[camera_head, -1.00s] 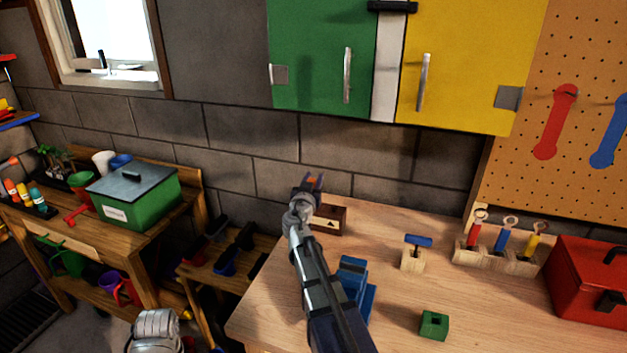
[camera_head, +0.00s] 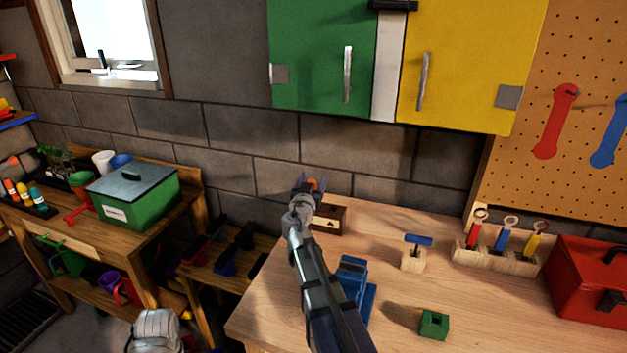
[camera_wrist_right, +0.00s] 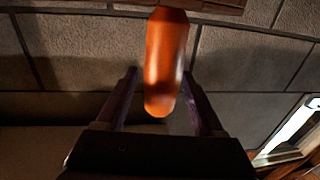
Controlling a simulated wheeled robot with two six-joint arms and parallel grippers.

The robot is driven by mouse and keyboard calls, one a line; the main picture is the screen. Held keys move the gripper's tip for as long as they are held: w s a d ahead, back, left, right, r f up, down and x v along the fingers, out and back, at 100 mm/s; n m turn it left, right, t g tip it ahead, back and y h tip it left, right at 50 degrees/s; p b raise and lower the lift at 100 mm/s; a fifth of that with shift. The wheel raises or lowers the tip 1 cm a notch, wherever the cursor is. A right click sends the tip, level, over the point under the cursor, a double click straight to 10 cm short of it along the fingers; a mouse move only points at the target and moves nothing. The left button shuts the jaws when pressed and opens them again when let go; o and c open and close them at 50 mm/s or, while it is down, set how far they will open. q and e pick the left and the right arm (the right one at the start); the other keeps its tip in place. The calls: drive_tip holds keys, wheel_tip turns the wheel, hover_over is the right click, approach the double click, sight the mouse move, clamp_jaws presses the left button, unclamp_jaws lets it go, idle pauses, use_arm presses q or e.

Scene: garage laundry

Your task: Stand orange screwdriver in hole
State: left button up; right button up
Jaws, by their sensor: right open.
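The orange screwdriver (camera_wrist_right: 165,62) shows in the right wrist view as a rounded orange handle between my right gripper's fingers. A spot of its orange (camera_head: 313,184) shows between the fingertips in the head view. My right gripper (camera_head: 313,185) is open around the handle, with a gap to each finger in the wrist view (camera_wrist_right: 162,100). A dark brown wooden block (camera_head: 329,218) with a small light label stands just below the gripper. The handle reaches toward brown wood at the top of the wrist view. The shaft and any hole are hidden.
A blue vise-like object (camera_head: 352,278) stands beside my right forearm. A small wooden stand with a blue-handled tool (camera_head: 417,241), a green block (camera_head: 434,324), a wooden rack (camera_head: 497,258) of tools and a red toolbox (camera_head: 592,285) stand rightward. The bench (camera_head: 385,310) has free room between them.

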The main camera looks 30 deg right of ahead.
drive_tip(key=v, duration=0.7)
drive_tip(key=shift+s, duration=0.15)
idle(0.5)
